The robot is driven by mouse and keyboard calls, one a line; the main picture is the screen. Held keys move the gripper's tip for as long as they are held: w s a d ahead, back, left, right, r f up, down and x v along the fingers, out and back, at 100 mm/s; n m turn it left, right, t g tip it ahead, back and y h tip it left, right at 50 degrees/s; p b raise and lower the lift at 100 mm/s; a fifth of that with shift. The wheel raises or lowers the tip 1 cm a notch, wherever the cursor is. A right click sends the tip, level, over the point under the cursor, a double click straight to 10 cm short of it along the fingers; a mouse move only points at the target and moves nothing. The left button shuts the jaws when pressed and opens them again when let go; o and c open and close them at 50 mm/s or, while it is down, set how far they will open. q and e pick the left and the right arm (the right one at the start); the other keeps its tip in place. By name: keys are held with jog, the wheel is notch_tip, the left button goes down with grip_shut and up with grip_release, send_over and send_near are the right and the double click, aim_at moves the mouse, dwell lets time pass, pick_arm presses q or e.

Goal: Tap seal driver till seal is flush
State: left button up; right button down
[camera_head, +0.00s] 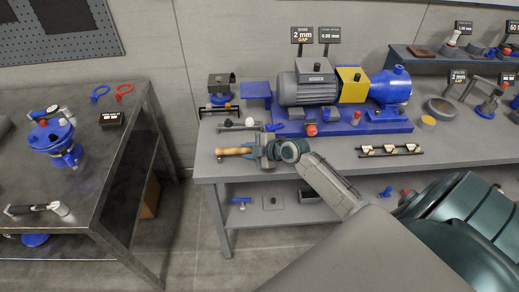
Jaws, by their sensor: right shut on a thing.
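My right gripper (264,148) is above the front left part of the grey workbench (345,163). It is shut on a tool with a tan wooden handle (235,151); the handle points left, and the gripper hides the tool's other end. A dark block on a blue base (220,90) stands at the back left of the bench, apart from the gripper. I cannot tell which part is the seal or the seal driver. My left gripper is not in view.
A grey motor (306,85) with a yellow guard (350,82) and blue pump (391,87) fills the bench's back. Small signs (302,36) stand behind. A black rack (389,150) lies right of the gripper. A dark table (95,190) with a blue valve (54,140) stands left, across a floor gap.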

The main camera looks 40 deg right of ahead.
aim_at(248, 148)
jog(key=shift+r, duration=0.15)
dwell(0.3)
jog(key=shift+r+p, duration=1.75)
jog(key=shift+r, duration=1.15)
